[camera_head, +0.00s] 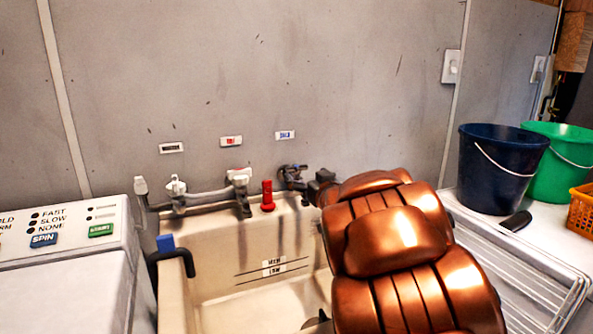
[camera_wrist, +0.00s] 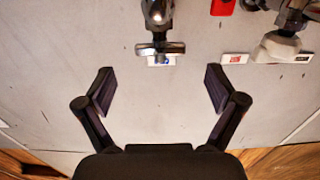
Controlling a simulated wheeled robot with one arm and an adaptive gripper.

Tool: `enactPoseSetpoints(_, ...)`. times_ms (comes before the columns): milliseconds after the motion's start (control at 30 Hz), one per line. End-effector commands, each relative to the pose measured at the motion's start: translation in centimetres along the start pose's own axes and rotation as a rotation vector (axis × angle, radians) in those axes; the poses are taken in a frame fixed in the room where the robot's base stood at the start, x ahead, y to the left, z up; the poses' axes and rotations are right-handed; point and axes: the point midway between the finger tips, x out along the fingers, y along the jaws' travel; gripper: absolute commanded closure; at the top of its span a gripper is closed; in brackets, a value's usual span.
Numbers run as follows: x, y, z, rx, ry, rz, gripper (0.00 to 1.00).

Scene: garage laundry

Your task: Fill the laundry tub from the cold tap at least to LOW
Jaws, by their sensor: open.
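The cream laundry tub (camera_head: 214,306) stands against the grey wall, with HIGH and LOW marks (camera_head: 273,268) on its inner back wall. No water is visible in the part I see; my copper arm hides its right side. The cold tap (camera_head: 292,176) is below the blue-lettered label (camera_head: 285,135). In the wrist view, the cold tap's handle (camera_wrist: 155,48) is ahead of my gripper (camera_wrist: 160,89), roughly centred between its open fingers, which appear apart from it. A red plug-like piece (camera_head: 267,197) stands on the tub's back ledge.
The hot tap (camera_head: 239,179) and washer tap (camera_head: 176,188) are left of the cold tap. A black hose (camera_head: 170,257) hooks over the tub's left rim by the washing machine (camera_head: 75,270). Blue (camera_head: 495,180) and green (camera_head: 565,160) buckets stand right, above a folded rack (camera_head: 520,285).

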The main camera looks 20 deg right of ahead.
Motion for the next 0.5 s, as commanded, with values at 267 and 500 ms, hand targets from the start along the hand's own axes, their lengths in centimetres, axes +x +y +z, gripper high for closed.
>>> enactPoseSetpoints(267, 3.3, 0.0, 0.2, -0.001, -0.004, 0.001, 0.06)
enactPoseSetpoints(500, 5.9, -0.1, 0.0, -0.001, 0.000, -0.001, 0.06)
